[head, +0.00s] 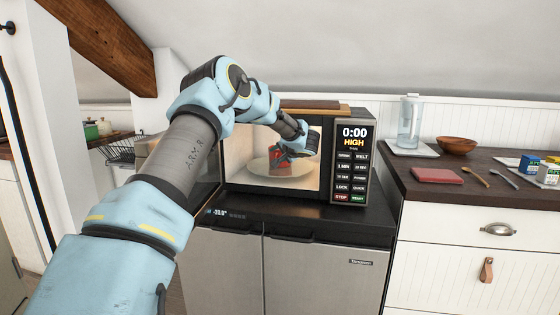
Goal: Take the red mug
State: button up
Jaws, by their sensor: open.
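A red mug (278,168) is inside the lit microwave (316,196), on a pale round plate (258,167). My arm reaches in from the left foreground, and my gripper (286,156) is at the mug inside the cavity. The gripper is open. Its fingers overlap the upper part of the mug in the picture, hiding part of it. I cannot tell whether the fingers touch the mug or stand around it. The mug's handle cannot be made out.
The microwave door (203,185) stands open on the left. A brown board (312,105) lies on top of the microwave. The right counter (480,187) holds a glass jug (409,122), a wooden bowl (456,145), a red cloth (437,175), spoons and small boxes.

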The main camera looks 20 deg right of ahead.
grip_shut()
jog(key=shift+f, duration=0.15)
dwell(0.9)
